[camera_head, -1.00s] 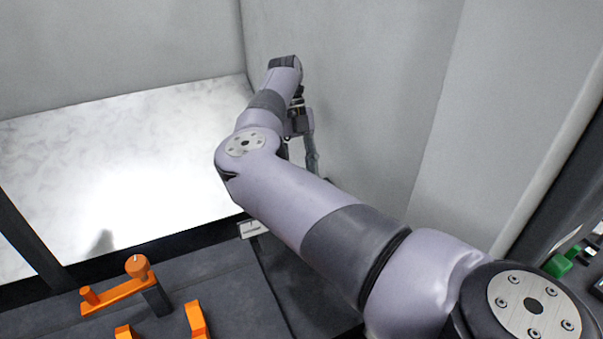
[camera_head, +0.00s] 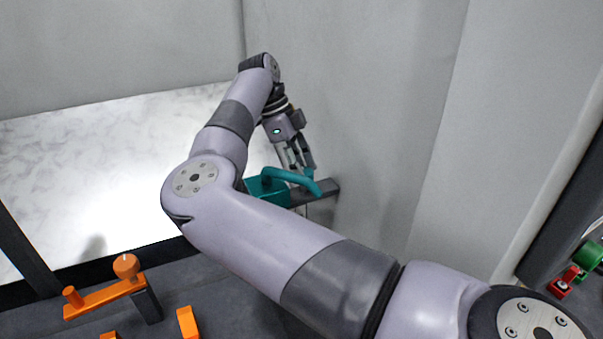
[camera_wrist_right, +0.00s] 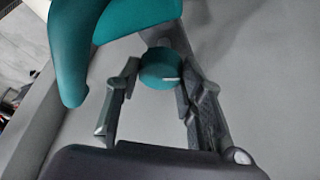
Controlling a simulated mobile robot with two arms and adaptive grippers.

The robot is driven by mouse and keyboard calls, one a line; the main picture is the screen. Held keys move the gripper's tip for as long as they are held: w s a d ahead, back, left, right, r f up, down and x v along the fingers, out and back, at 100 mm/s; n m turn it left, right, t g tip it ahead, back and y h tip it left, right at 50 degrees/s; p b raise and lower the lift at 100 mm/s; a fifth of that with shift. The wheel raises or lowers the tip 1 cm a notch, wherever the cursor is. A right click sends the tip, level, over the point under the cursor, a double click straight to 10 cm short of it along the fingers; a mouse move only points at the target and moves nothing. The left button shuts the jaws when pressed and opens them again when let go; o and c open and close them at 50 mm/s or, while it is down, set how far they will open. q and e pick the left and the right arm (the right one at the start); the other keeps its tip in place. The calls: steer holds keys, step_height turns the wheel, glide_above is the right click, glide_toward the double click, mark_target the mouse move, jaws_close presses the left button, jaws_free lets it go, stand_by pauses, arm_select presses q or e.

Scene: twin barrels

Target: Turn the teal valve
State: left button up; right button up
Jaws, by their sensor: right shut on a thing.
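The teal valve (camera_head: 268,190) shows beyond my right forearm, by the grey wall. It has a teal block and a curved teal arm; part of it is hidden behind my forearm. My right gripper (camera_head: 302,168) points down at the valve's wall side. In the right wrist view its two fingers (camera_wrist_right: 158,78) are shut on the valve's round teal knob (camera_wrist_right: 160,62), which has a white mark. The curved teal arm (camera_wrist_right: 68,55) passes outside the fingers at the left of that view. My left gripper is not in view.
A dark bracket (camera_head: 323,188) lies beside the valve at the wall (camera_head: 370,110). An orange crank (camera_head: 105,297) is at the lower left, with other orange parts near it. A green part (camera_head: 588,255) and a red part (camera_head: 565,282) are at the far right.

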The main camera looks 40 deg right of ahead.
steer(key=shift+n+t+h+b, duration=0.3)
steer(key=shift+n+b, duration=0.15)
steer(key=shift+n, duration=0.45)
steer(key=shift+r, duration=0.1)
steer(key=o, duration=1.1)
steer(key=shift+s, duration=0.1)
steer(key=shift+o, duration=0.2)
steer(key=v, duration=1.2)
